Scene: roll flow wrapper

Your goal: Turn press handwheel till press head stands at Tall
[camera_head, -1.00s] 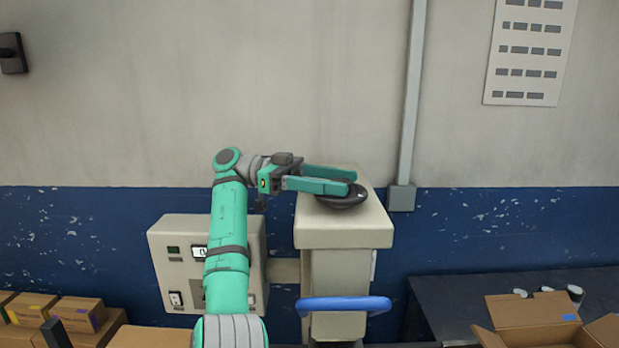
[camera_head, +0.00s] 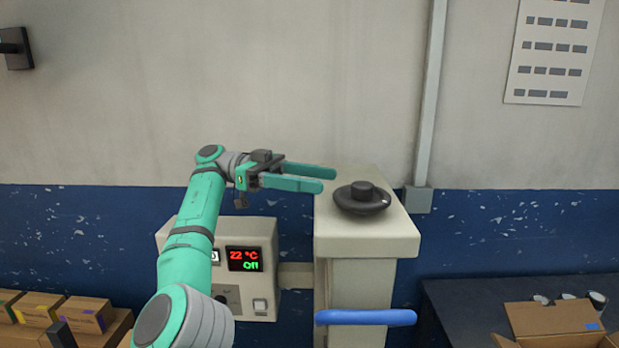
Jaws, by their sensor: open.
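The press handwheel (camera_head: 362,198) is a dark round wheel with a raised hub and a small white mark on its right side. It lies flat on top of the cream press column (camera_head: 366,245). My gripper (camera_head: 328,180) is open and empty, with its two green fingers pointing right. The fingertips are to the left of the wheel, apart from it, above the column's left edge. The press head and any height scale with a Tall mark cannot be made out in this view.
A control box (camera_head: 262,290) with a display reading 22 °C and Off is left of the column. A blue bar (camera_head: 366,317) crosses the column's front. Cardboard boxes (camera_head: 88,313) sit at lower left, an open carton (camera_head: 553,320) at lower right. A grey conduit (camera_head: 432,100) runs up the wall behind.

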